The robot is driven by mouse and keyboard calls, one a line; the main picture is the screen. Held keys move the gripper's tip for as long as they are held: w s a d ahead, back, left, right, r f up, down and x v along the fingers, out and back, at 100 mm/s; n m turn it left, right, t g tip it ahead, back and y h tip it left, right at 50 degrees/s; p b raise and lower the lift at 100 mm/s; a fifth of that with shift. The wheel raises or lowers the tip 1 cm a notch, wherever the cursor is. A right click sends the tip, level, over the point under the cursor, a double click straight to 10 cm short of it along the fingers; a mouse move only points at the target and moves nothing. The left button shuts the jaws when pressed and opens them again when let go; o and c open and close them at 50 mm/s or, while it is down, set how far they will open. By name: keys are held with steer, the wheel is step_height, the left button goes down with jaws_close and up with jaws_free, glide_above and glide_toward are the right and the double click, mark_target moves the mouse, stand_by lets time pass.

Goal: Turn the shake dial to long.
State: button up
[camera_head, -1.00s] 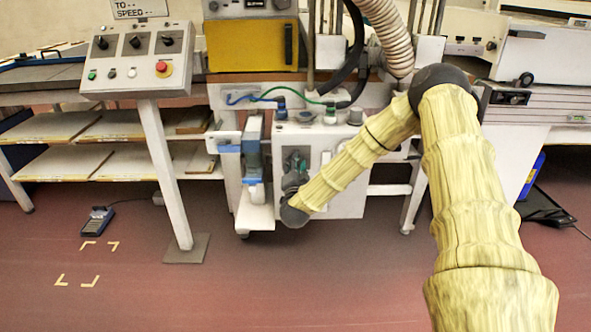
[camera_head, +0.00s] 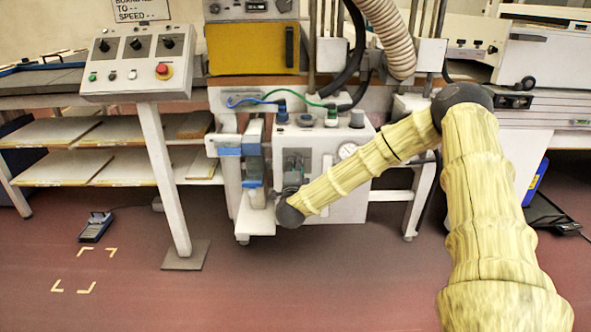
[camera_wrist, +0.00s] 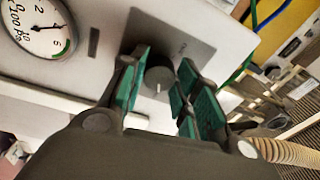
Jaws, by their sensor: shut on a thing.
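In the wrist view a dark round dial (camera_wrist: 159,74) sits on a grey plate (camera_wrist: 186,38) on the white machine front. A short pale mark on the dial points toward the bottom of the picture. My gripper (camera_wrist: 158,82) has its green-padded fingers on either side of the dial, shut on it. Faint lettering on the plate is too small to read. In the head view my gripper (camera_head: 293,176) is low at the machine's front panel, partly behind my dark wrist joint, and the dial cannot be made out there.
A round gauge (camera_wrist: 38,27) is beside the plate; it also shows in the head view (camera_head: 347,151). A blue-and-grey clamp-like fixture (camera_head: 253,160) stands just left of my gripper. Hoses run above.

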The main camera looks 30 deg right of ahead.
steer(key=shift+s+f, duration=0.1)
steer(key=shift+f, duration=0.05)
steer(key=o, duration=1)
steer(key=v, duration=1.2)
